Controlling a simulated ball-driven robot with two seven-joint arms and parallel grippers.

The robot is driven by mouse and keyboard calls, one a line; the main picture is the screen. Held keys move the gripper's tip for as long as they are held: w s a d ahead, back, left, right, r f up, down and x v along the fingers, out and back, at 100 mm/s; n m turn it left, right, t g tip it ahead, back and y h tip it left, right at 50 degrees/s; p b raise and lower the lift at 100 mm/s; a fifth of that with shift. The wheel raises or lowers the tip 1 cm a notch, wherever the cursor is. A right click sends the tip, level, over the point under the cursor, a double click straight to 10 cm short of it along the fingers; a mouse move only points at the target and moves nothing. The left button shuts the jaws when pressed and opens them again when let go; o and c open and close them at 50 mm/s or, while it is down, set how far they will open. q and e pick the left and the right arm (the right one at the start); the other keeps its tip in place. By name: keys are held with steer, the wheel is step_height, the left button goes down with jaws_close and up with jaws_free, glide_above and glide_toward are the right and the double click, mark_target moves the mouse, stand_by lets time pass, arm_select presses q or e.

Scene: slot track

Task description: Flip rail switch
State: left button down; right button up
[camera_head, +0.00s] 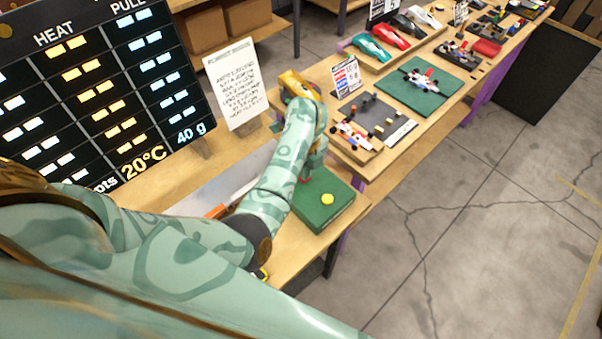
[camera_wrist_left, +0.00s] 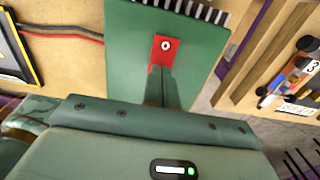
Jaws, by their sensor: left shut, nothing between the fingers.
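A green box (camera_head: 322,207) stands on the wooden bench, with a round yellow disc (camera_head: 327,199) on its top. In the left wrist view the green surface (camera_wrist_left: 130,45) carries a red plate (camera_wrist_left: 158,54) with a small round metal part (camera_wrist_left: 165,46), which looks like the switch. My left gripper (camera_wrist_left: 160,75) is shut and empty, its fingers over the lower part of the red plate; I cannot tell whether they touch it. In the head view my arm mostly hides this gripper and the switch. My right gripper is not in view.
A black and white striped edge (camera_wrist_left: 190,10) borders the green surface. Red and black wires (camera_wrist_left: 62,36) run to its left. A dark tray with a model car (camera_head: 355,137) and a small sign (camera_head: 346,76) stand beyond the box. A scoreboard (camera_head: 100,90) stands behind my arm.

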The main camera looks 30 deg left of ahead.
arm_select(q)
steer(key=shift+f, duration=0.25)
steer(key=shift+r, duration=0.15)
step_height(320, 180, up, 7)
steer(key=p, duration=0.5)
steer(key=shift+p, duration=0.35)
